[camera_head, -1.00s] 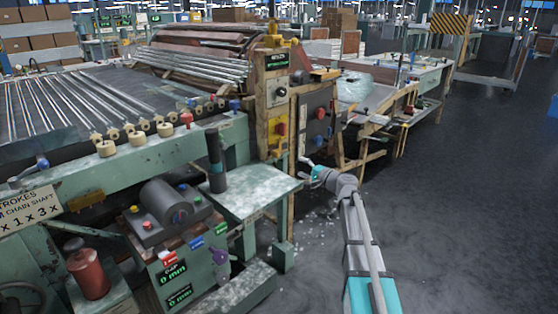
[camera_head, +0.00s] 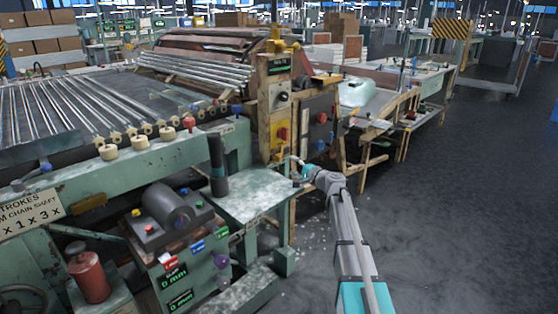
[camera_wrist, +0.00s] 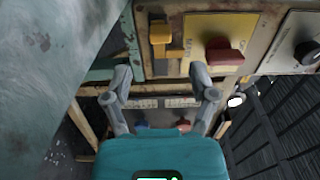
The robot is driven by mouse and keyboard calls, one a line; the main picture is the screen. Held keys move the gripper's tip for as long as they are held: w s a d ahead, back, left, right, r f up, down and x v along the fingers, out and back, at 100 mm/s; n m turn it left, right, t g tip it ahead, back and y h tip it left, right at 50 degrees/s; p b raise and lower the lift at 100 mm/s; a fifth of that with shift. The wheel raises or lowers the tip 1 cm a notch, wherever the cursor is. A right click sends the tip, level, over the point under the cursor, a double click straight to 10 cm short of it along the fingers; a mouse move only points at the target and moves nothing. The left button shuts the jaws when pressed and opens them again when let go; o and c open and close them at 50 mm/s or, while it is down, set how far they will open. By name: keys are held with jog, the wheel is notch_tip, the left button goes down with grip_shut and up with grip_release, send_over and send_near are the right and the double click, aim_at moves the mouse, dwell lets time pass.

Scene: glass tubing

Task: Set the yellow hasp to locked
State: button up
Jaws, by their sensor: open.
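The yellow hasp (camera_wrist: 160,36) shows in the wrist view as a small yellow piece on a plate at the upper middle of the wooden panel. It sits left of a yellow plate with a red rotary switch (camera_wrist: 222,55). My gripper (camera_wrist: 160,75) is open and empty, its two fingers spread just below the hasp in the picture, and no contact is visible. In the head view my gripper (camera_head: 297,172) is in front of the lower part of the panel (camera_head: 273,97), beside the green table. The hasp is too small there to make out its position clearly.
A black knob (camera_wrist: 308,52) is right of the red switch. A blue knob (camera_wrist: 142,126) and a red knob (camera_wrist: 183,125) show between my fingers lower down. The green side table (camera_head: 245,193) lies close left of my gripper. Open floor (camera_head: 440,210) is to the right.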

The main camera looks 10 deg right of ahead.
aim_at(280, 160)
jog(key=x, duration=0.8)
jog(key=shift+w+a, duration=0.1)
jog(key=shift+w, duration=0.05)
grip_shut()
